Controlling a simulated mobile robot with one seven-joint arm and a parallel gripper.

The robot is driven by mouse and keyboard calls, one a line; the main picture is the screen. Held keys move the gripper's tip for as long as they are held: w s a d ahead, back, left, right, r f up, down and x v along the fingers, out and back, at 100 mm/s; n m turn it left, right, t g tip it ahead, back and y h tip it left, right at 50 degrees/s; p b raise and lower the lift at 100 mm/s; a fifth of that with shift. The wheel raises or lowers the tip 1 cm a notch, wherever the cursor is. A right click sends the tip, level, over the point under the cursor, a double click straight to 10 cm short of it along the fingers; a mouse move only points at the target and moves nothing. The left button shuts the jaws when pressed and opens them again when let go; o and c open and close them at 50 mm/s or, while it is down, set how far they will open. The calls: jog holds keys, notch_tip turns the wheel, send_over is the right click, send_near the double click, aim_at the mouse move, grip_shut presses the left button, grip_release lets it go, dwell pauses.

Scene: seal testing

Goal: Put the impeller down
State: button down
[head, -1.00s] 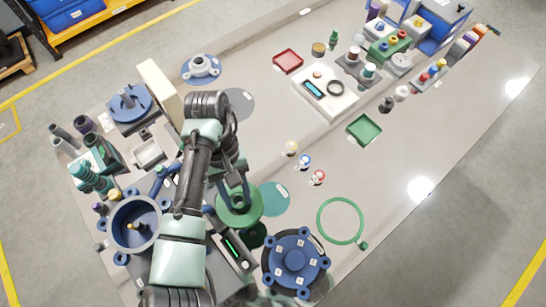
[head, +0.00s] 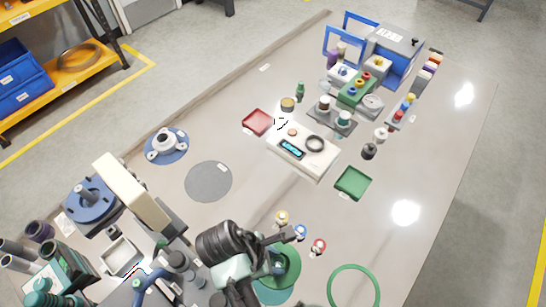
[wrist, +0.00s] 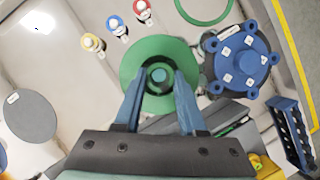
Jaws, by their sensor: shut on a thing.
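The impeller is a green disc with a raised hub (wrist: 135,65). It also shows at the lower middle of the head view (head: 289,262). My gripper (wrist: 159,78) is shut on its hub, with the blue fingers on either side; in the head view the gripper (head: 277,262) is partly hidden by my arm. A round teal mat (head: 274,294) shows partly from under the disc in the head view. In the wrist view the disc hides it. I cannot tell whether the disc touches the mat.
Small yellow (head: 282,217), blue (head: 300,232) and red (head: 318,246) items stand just beyond the disc. A green ring (head: 353,284) lies to the right. A blue housing with lugs (wrist: 241,58) is close by in the wrist view. A grey round mat (head: 208,181) is bare.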

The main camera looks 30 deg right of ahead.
jog(key=shift+s+a+f+n+t, duration=0.3)
jog(key=shift+s+a+f+n, duration=0.35)
jog(key=shift+a, duration=0.25)
notch_tip(320, 180, down, 5)
jog(key=shift+a+f+b, duration=0.15)
jog(key=shift+b, duration=0.15)
jog(key=shift+f, duration=2.35)
jog(key=shift+f+b, duration=0.2)
jog(key=shift+b, duration=0.1)
jog(key=shift+c, duration=2.4)
grip_release()
jog(key=shift+r, duration=0.15)
